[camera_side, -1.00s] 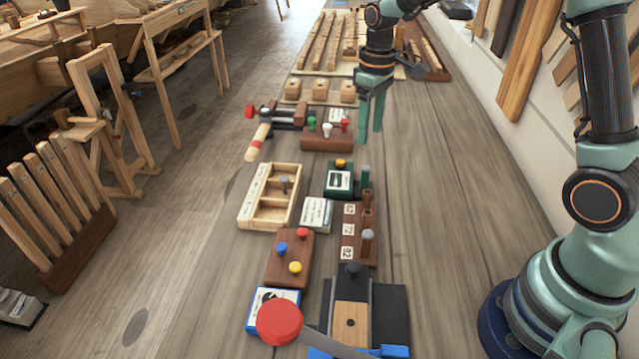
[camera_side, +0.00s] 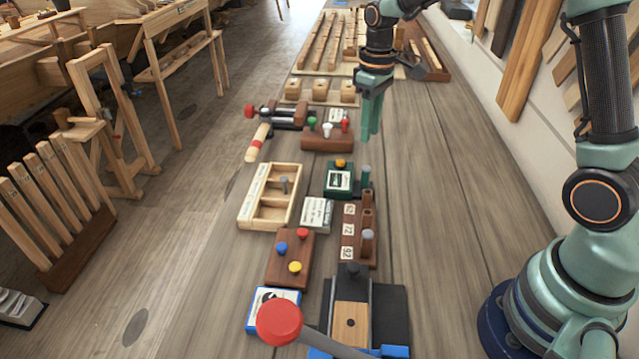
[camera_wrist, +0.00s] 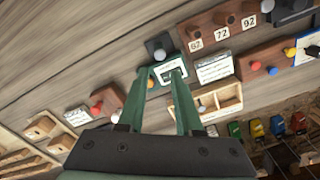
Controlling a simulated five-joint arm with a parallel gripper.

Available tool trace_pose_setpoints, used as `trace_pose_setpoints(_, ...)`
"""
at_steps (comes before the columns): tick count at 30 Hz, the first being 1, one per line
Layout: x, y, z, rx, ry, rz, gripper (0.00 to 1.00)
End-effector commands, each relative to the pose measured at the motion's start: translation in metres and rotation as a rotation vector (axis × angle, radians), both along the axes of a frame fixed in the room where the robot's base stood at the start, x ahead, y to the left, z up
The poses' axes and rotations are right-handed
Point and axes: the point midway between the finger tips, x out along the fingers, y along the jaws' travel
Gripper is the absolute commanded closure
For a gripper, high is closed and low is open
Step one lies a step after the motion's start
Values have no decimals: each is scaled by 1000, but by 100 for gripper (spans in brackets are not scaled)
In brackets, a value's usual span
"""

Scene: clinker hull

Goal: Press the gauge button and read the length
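The gauge is a green box (camera_side: 340,181) with an orange-yellow button (camera_side: 341,163) on top and a white-framed face. In the wrist view the gauge's face (camera_wrist: 171,72) shows between my fingertips; the reading is too small to make out. My gripper (camera_side: 372,137) is above the bench, behind and to the right of the gauge, apart from it. In the wrist view my gripper (camera_wrist: 161,73) shows two green fingers with a gap between them and nothing held.
A compartment tray (camera_side: 246,205) is left of the gauge. A numbered peg block (camera_side: 349,238) and a white card (camera_side: 316,214) are in front. A brown block with coloured pegs (camera_side: 326,143) and a clamp (camera_side: 284,114) lie behind. Bare bench (camera_side: 440,200) is to the right.

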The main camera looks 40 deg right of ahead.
Motion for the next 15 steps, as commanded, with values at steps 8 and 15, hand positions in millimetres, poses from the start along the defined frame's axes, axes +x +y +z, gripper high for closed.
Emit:
trace_pose_setpoints(8,0,0,0,0,0,0,100)
trace_pose_setpoints(15,0,0,0,0,0,0,100)
